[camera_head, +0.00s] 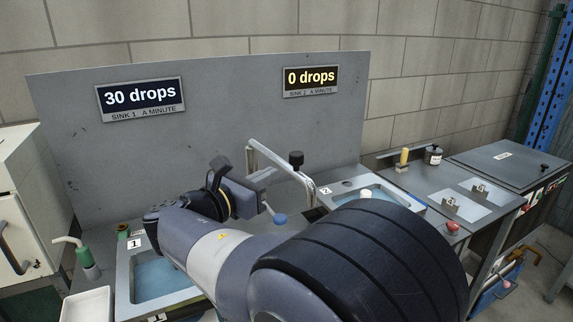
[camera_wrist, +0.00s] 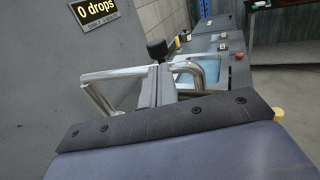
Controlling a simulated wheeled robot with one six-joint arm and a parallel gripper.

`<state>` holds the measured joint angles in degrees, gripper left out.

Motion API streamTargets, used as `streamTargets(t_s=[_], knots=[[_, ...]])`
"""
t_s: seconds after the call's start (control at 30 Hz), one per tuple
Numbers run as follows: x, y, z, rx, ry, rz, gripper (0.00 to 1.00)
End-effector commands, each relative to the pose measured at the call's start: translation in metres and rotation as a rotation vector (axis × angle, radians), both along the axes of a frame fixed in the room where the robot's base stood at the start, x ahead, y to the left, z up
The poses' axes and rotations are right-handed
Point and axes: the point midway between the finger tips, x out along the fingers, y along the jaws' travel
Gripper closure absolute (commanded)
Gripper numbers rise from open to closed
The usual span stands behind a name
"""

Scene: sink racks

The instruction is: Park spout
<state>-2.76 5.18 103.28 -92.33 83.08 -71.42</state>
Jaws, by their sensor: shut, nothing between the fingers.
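The bent silver spout (camera_head: 283,162) stands between sink 1 (camera_head: 160,279) and sink 2 (camera_head: 372,191), in front of the grey back panel. Its bends also show in the wrist view (camera_wrist: 186,68), on both sides of my fingers. My gripper (camera_head: 268,177) is shut and empty, close beside the spout; I cannot tell whether they touch. The fingers are near the middle of the wrist view (camera_wrist: 157,80) and hide part of the spout. A black knob (camera_head: 296,158) stands by the spout. My arm hides part of both basins.
Panel displays read "30 drops" for sink 1 (camera_head: 140,96) and "0 drops" for sink 2 (camera_head: 311,79). A blue-ended lever (camera_head: 280,219) is below my gripper. A green-based spout (camera_head: 84,258) is at far left.

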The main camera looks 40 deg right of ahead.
Motion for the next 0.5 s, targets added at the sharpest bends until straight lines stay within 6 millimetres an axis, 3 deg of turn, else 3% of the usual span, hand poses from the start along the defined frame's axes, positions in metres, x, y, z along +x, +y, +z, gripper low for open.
streamTargets(t_s=[0.2, 0.5], knots=[[0.005, -0.035, 0.0, 0.0, 0.0, -0.005, 1.0], [0.011, -0.063, 0.0, 0.0, -0.001, -0.001, 1.0]])
